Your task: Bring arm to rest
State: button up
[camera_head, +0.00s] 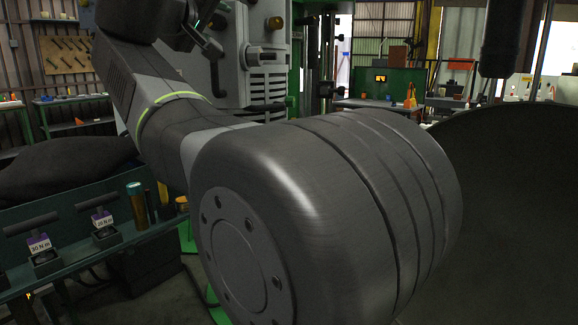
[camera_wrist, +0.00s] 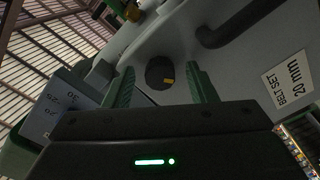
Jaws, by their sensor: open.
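My gripper (camera_wrist: 163,76) shows in the wrist view with its two green fingers spread apart. Nothing is held between them. Behind the gap is a dark round knob (camera_wrist: 158,71) with a small yellow mark, on a grey machine surface (camera_wrist: 185,38). I cannot tell how far the fingers are from it. In the head view my large grey arm links fill the middle, and my gripper cannot be made out there.
A label reading "BELT SET 20 mm" (camera_wrist: 288,80) is at the right of the wrist view. The head view shows a grey machine (camera_head: 262,60) behind my arm and a green bench (camera_head: 95,250) with tools labelled 30 N.m (camera_head: 40,245) and 20 N.m (camera_head: 103,220) at lower left.

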jog(key=shift+s, duration=0.1)
jog(key=v, duration=1.4)
jog(key=x, duration=1.4)
jog(key=shift+w+d, duration=0.1)
jog(key=shift+w, duration=0.15)
jog(key=shift+r+n+p, duration=0.25)
jog(key=shift+n+p, duration=0.35)
jog(key=shift+p, duration=0.25)
jog(key=shift+s+r+n+p, duration=0.1)
jog(key=shift+s+n+p, duration=0.1)
jog(key=shift+n+p, duration=0.25)
jog(key=n+p, duration=0.3)
jog(key=shift+n, duration=0.35)
jog(key=n+p, duration=0.5)
jog(key=p, duration=0.1)
jog(key=shift+r+n, duration=0.1)
jog(key=shift+n, duration=0.2)
jog(key=shift+n+p, duration=0.9)
jog(key=shift+p, duration=0.1)
jog(key=shift+n, duration=0.3)
